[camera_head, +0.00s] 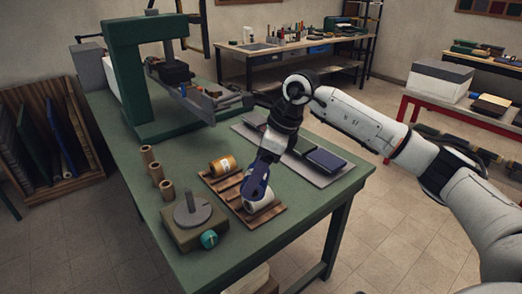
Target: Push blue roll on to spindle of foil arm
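My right arm comes in from the right, and its gripper (257,192) points down over the wooden rack (222,184). A dark blue shape shows at the gripper's end; I cannot tell whether it is fingers or a blue roll. A pale roll (264,206) lies in the rack right under it, partly covered. My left gripper is out of view.
A dark blue box (327,160) lies on a grey board at right. The table's (265,250) front right is clear.

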